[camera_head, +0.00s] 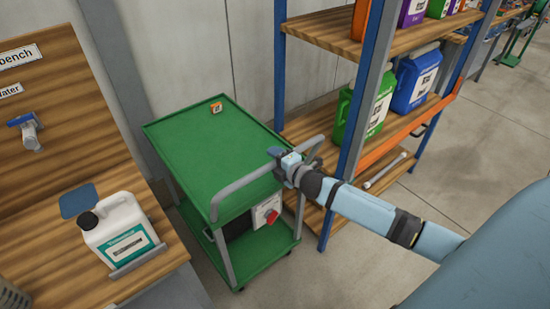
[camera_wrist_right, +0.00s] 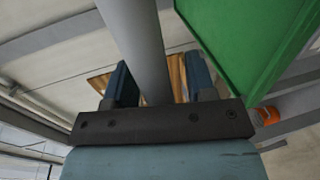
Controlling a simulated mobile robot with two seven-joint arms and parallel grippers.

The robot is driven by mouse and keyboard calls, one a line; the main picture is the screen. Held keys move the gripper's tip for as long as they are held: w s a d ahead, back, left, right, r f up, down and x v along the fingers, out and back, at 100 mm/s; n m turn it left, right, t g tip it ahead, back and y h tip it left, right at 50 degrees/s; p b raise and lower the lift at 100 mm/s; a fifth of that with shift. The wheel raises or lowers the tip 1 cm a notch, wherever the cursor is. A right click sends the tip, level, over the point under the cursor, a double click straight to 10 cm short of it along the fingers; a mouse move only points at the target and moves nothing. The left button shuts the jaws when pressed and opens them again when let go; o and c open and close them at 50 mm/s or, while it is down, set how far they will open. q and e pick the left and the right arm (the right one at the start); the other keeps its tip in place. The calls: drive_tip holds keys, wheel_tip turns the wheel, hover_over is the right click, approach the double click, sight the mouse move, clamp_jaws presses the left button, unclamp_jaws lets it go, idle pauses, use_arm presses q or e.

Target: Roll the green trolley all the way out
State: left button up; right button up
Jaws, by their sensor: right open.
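The green trolley (camera_head: 210,140) stands between the wooden bench and the shelf rack, with a grey tubular handle (camera_head: 243,183) along its near side. My right gripper (camera_head: 287,160) is at the right end of this handle. In the right wrist view the jaws (camera_wrist_right: 160,88) are open, with the grey handle bar (camera_wrist_right: 138,40) running between the two fingers. I cannot tell whether either finger touches the bar. The green trolley top (camera_wrist_right: 250,40) shows at upper right there. My left gripper is not in view.
A small orange item (camera_head: 216,108) lies on the trolley top. A white jug (camera_head: 118,232) stands on the bench (camera_head: 165,270) at left. The rack's blue post (camera_head: 350,130) stands close right of my gripper. Bare floor (camera_head: 330,280) shows in front of the trolley.

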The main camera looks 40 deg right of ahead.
drive_tip(key=shift+w, duration=0.2)
clamp_jaws()
drive_tip(key=shift+s+f, duration=0.1)
